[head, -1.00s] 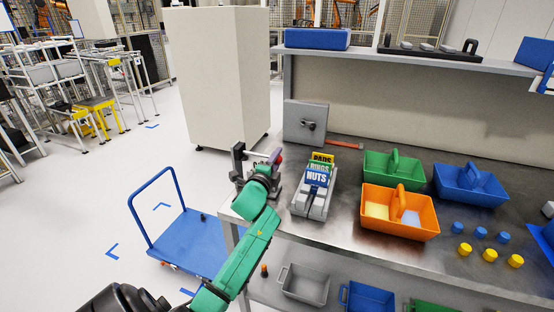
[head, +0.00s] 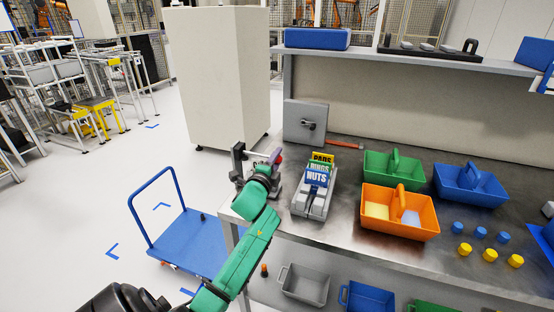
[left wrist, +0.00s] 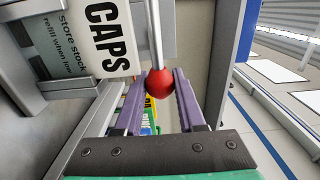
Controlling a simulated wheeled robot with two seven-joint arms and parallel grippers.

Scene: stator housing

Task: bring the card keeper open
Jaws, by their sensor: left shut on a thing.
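My left gripper (head: 274,158) is at the left end of the workbench, beside a grey holder. In the left wrist view its two purple fingers (left wrist: 161,100) are on either side of a red ball knob (left wrist: 160,83) and shut on it. The knob sits on the end of a thin metal rod (left wrist: 155,35). A white card marked CAPS (left wrist: 105,35) shows to the left of the rod, by a grey frame. I cannot tell how far the keeper is open. In the head view my gripper mostly hides the knob. My right gripper is not in view.
A card rack (head: 313,203) with PADS, RINGS and NUTS cards stands just right of my gripper. Behind are a grey box (head: 305,122) and a red-handled tool (head: 345,144). Green (head: 380,172), orange (head: 385,225) and blue (head: 455,190) bins stand farther right.

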